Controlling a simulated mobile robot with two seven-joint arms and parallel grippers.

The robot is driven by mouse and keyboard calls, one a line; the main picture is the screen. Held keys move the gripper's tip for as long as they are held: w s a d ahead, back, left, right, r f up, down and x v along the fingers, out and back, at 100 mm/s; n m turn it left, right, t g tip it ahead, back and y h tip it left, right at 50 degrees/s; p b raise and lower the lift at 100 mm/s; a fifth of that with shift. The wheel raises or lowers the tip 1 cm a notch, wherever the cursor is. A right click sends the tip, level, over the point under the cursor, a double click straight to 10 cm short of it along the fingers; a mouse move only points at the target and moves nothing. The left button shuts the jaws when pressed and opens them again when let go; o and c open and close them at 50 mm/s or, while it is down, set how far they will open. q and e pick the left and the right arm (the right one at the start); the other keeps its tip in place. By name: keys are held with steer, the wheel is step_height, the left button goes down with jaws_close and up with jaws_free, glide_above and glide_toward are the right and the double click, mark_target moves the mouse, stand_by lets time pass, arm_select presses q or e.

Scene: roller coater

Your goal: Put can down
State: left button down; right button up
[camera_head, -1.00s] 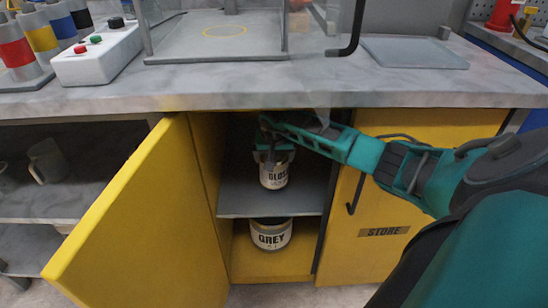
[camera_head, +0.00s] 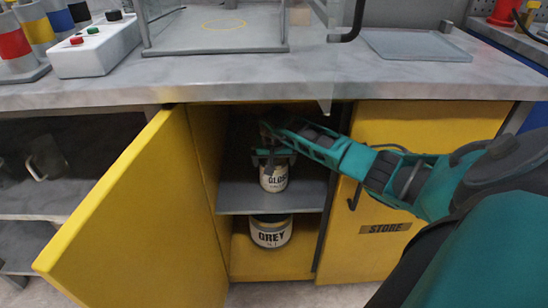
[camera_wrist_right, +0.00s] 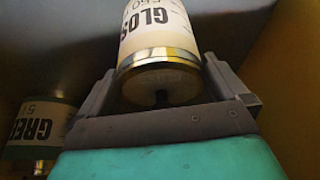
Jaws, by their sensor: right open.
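A white can labelled GLOSS (camera_head: 273,179) stands upright on the grey shelf (camera_head: 240,198) inside the open yellow cabinet. My right gripper (camera_head: 273,155) is at the top of this can, with its jaws open. In the right wrist view the GLOSS can (camera_wrist_right: 157,30) lies between the two spread fingers of my right gripper (camera_wrist_right: 160,78), its metal-rimmed lid towards the palm. Whether a finger touches the can is hard to tell. My left gripper is not in view.
The open yellow door (camera_head: 135,215) is to the left, and the closed STORE door (camera_head: 385,229) to the right. The worktop (camera_head: 300,75) overhangs the cabinet opening. Side shelves hold a jug (camera_head: 47,160).

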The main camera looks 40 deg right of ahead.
steer(key=p+v, duration=0.2)
steer(key=v, duration=0.1)
steer(key=shift+d+r, duration=0.2)
arm_select(q)
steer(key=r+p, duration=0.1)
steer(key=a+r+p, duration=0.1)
steer(key=p, duration=0.1)
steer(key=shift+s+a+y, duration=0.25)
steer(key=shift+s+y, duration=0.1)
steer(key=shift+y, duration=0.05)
arm_select(e)
steer(key=s+a, duration=0.8)
steer(key=s, duration=0.1)
steer(key=shift+s+f, duration=0.1)
